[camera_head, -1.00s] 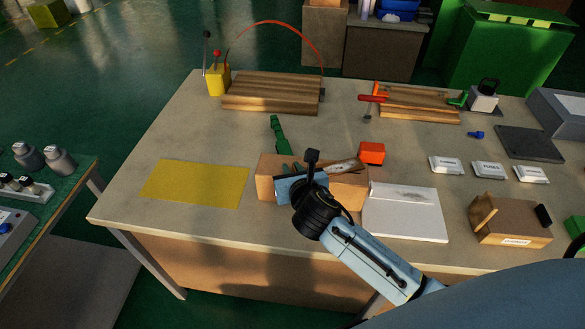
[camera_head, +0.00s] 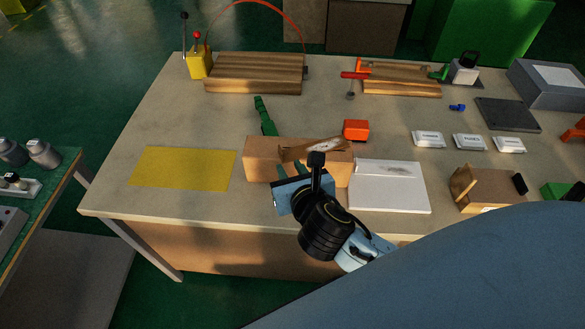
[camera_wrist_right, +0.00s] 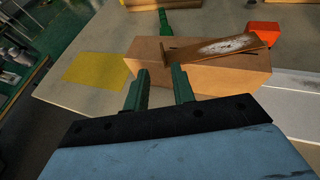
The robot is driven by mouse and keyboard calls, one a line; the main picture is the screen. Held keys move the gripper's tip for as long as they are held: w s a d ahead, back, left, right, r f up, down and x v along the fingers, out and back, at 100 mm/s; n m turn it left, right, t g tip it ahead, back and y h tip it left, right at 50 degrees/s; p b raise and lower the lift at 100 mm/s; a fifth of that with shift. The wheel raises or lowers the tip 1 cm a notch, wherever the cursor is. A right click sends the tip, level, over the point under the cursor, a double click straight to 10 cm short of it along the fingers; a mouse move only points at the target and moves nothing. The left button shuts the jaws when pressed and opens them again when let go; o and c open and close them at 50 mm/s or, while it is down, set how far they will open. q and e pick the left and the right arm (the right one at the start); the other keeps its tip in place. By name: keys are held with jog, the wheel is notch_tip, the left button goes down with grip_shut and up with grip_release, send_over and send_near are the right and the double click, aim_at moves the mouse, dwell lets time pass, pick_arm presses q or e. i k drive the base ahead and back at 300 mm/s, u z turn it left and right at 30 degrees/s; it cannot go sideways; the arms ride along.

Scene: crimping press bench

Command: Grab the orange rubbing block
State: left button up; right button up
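The orange block (camera_head: 356,130) sits on the bench behind the right end of a brown cardboard box and clear of my gripper. It also shows at the top right of the right wrist view (camera_wrist_right: 263,33). My right gripper (camera_head: 290,178) is at the front of the cardboard box, left of the block and nearer the bench's front edge. In the right wrist view its two green fingers (camera_wrist_right: 160,88) stand apart with nothing between them. My left gripper is not in these frames.
A white panel (camera_head: 390,188) lies to the right. White packets (camera_head: 429,139) lie farther right. A yellow mat (camera_head: 183,168) lies left.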

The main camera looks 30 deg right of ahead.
aim_at(353, 130)
jog(key=z, duration=1.4)
